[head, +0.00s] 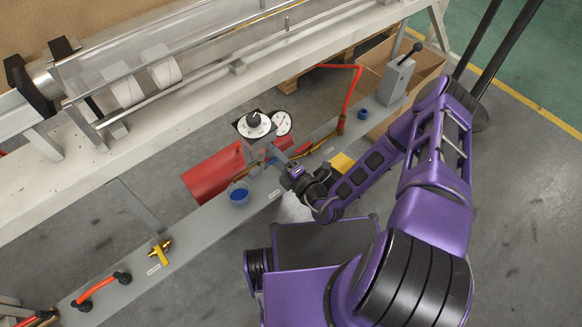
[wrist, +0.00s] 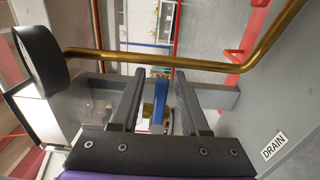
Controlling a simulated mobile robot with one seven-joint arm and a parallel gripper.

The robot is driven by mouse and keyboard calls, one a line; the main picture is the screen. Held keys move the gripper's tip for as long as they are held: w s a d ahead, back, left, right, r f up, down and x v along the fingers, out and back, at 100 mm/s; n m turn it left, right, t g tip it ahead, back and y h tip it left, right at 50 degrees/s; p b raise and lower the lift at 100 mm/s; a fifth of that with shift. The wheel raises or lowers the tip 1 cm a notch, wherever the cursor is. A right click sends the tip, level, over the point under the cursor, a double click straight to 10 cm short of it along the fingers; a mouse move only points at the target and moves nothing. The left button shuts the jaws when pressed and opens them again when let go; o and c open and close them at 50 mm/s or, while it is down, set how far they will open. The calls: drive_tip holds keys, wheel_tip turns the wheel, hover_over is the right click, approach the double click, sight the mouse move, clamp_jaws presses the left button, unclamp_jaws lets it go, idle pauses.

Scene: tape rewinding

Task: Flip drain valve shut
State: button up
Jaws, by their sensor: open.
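My gripper (wrist: 160,76) is open in the wrist view, with its two dark fingers apart. A blue lever (wrist: 158,106) with a brass part beside it, which looks like the drain valve, shows in the gap between the fingers. I cannot tell whether a finger touches it. A white DRAIN label (wrist: 273,146) is on the grey surface to the right. In the head view my gripper (head: 275,160) is over the grey beam near the red cylinder, and the valve is not clearly visible there.
A brass pipe (wrist: 160,61) crosses beyond my fingertips, and a black round part (wrist: 38,54) is at left.

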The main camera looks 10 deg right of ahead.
drive_tip(key=v, duration=1.6)
drive_tip(key=shift+s+d+p, duration=0.2)
drive_tip(key=shift+p, duration=0.1)
